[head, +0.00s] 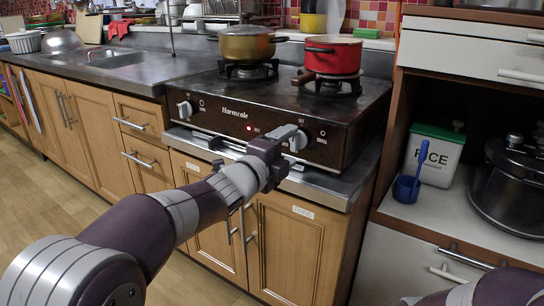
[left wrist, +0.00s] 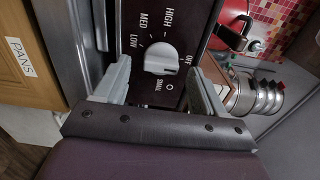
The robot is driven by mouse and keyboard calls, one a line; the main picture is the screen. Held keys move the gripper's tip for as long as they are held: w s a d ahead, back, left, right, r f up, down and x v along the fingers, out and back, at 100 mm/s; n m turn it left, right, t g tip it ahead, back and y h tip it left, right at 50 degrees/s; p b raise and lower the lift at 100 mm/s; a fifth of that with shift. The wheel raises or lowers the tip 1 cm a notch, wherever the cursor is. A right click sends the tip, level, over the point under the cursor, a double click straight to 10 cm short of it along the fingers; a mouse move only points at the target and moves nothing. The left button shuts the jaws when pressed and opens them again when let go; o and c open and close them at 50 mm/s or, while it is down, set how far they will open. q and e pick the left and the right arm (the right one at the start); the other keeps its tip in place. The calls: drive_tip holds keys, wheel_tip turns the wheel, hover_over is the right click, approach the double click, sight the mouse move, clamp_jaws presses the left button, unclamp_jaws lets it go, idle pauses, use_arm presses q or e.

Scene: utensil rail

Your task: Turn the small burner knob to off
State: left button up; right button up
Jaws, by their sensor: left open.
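The small burner knob (left wrist: 160,58) is white and round, on the dark stove front. In the left wrist view it sits among the labels LOW, MED, HIGH and OFF, with SMALL beside it. I cannot tell exactly where it points. In the head view the knob (head: 299,141) shows just past my left gripper (head: 284,146). In the left wrist view the open fingers of my left gripper (left wrist: 160,78) stand on either side of the knob, with gaps visible. My right gripper is out of view; only part of that arm shows at bottom right.
The dark stove (head: 235,100) carries an olive pot (head: 247,46) and a red pot (head: 333,56). Another knob (head: 185,109) is at its left, and a red light (head: 249,128) glows between. A shelf with a rice canister (head: 435,155) and a large pot (head: 510,185) stands right.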

use_arm(q)
drive_tip(key=p+v, duration=0.2)
drive_tip(key=v, duration=0.8)
drive_tip(key=shift+s+a+p, duration=0.2)
drive_tip(key=shift+s+p, duration=0.1)
drive_tip(key=s+a+f+n+g+y+p, duration=0.1)
drive_tip(key=s+a+f+n+g+y, duration=0.3)
drive_tip(key=f+n, duration=0.35)
drive_tip(key=s+a+f+n+g+y+p, duration=0.15)
drive_tip(key=a+f+n+y, duration=0.25)
drive_tip(key=a+f+n, duration=0.4)
drive_tip(key=s+f+n+g+y+p, duration=0.1)
drive_tip(key=s+f+n+g+p, duration=0.3)
drive_tip(key=s+n+g, duration=0.55)
drive_tip(key=s+r+p, duration=0.2)
drive_tip(key=r+p, duration=1.7)
drive_tip(key=s+r+m+p, duration=0.1)
drive_tip(key=s+r+p, duration=0.2)
drive_tip(key=r+p, duration=1.6)
drive_tip(key=shift+d+t+p, duration=0.4)
drive_tip(key=shift+p, duration=0.2)
